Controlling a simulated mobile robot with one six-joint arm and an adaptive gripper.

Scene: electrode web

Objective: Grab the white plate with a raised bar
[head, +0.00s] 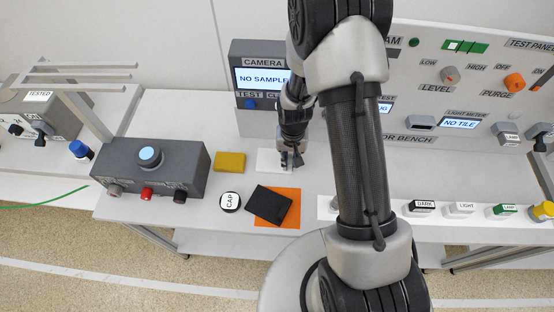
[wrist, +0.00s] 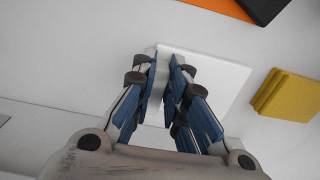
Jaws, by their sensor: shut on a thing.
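The white plate (head: 266,160) lies on the white bench in the head view, between the yellow block and my arm. In the wrist view the plate (wrist: 213,68) is a pale slab under my fingers. My gripper (head: 291,160) points down at its right part in the head view. In the wrist view my gripper (wrist: 165,75) has its two blue fingers closed about a narrow white piece at the plate, which looks like the raised bar. The fingers hide most of the bar. I cannot tell whether the plate is clear of the bench.
A yellow block (head: 230,162) is left of the plate. A black block (head: 269,205) on an orange sheet (head: 291,216) and a round white CAP piece (head: 230,201) are in front. The camera box (head: 251,118) stands behind. A grey control box (head: 152,172) is farther left.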

